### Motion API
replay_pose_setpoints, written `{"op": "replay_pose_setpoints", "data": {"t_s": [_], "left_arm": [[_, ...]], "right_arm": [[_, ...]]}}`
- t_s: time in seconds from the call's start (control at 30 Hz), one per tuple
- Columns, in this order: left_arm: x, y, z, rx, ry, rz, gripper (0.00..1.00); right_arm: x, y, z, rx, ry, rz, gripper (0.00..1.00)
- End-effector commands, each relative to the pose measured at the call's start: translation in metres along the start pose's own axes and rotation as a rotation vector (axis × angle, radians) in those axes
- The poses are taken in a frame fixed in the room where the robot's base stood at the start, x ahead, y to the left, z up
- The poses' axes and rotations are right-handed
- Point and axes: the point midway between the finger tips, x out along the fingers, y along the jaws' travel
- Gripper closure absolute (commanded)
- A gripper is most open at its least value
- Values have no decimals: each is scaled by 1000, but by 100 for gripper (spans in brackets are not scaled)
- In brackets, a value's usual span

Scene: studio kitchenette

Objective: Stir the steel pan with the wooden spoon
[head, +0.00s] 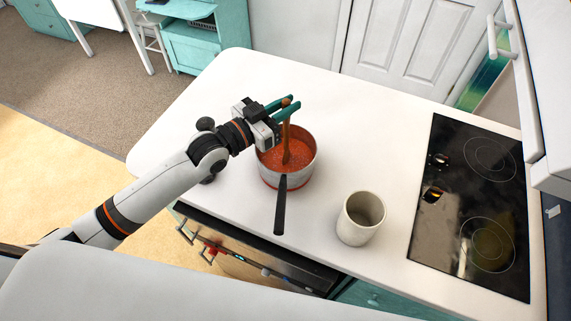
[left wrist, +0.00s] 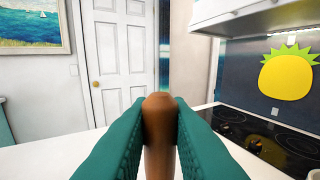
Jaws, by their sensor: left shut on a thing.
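The steel pan (head: 268,178) stands on the white counter with its black handle pointing toward the front. It holds a red sauce that also smears its rim and side. The wooden spoon (head: 287,135) stands nearly upright, its lower end in the sauce. My left gripper (head: 289,105) is above the pan, its teal fingers shut on the upper end of the spoon. In the left wrist view the rounded brown end of the spoon (left wrist: 158,112) sits between the two fingers. The spoon's tip is hidden in the sauce. My right gripper is not in view.
A cream mug (head: 361,218) stands to the right of the pan, near the counter's front edge. A black cooktop (head: 472,205) is further right. The white counter (head: 350,130) behind the pan is clear.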

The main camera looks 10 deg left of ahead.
Motion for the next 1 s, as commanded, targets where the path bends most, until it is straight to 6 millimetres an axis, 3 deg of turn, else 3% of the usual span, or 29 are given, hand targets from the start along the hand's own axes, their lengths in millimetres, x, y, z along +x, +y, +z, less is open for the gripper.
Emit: {"op": "replay_pose_setpoints", "data": {"t_s": [0.27,0.7,0.93,1.0], "left_arm": [[0,0,8,0,-1,0,100],[0,0,53,1,-1,0,100],[0,0,75,2,-2,0,100],[0,0,78,2,-4,-1,100]], "right_arm": [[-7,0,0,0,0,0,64],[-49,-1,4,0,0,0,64],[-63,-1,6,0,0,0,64],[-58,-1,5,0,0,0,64]]}}
